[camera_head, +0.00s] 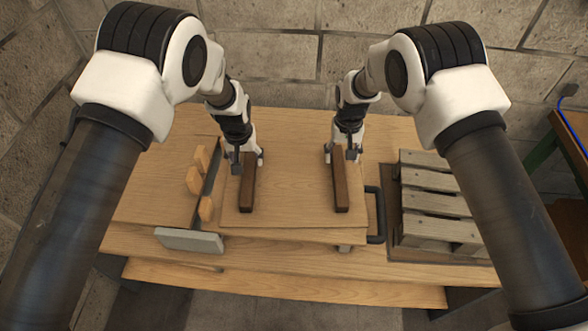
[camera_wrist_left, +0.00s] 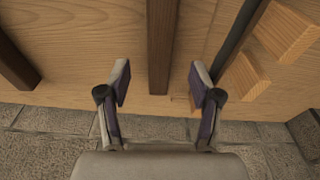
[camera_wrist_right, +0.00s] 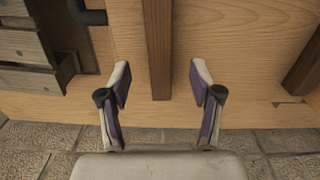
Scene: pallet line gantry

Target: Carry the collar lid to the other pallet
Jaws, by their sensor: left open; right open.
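The collar lid (camera_head: 294,200) is a flat light-wood panel with two parallel dark wooden bars on top. It lies in the middle of the bench. The left bar (camera_head: 246,184) also shows in the left wrist view (camera_wrist_left: 161,45), and the right bar (camera_head: 340,182) in the right wrist view (camera_wrist_right: 158,50). My left gripper (camera_head: 248,157) is open at the far end of the left bar, its fingers on either side with gaps. My right gripper (camera_head: 344,155) is open likewise around the right bar. A slatted grey pallet (camera_head: 435,203) stands to the right. What supports the lid is mostly hidden.
A dark upright bar (camera_head: 209,165) with several wooden blocks (camera_head: 194,181) and a grey block (camera_head: 189,241) stand left of the lid. A dark handle-like loop (camera_head: 377,216) sits between lid and pallet. A stone wall (camera_head: 290,60) rises behind the bench.

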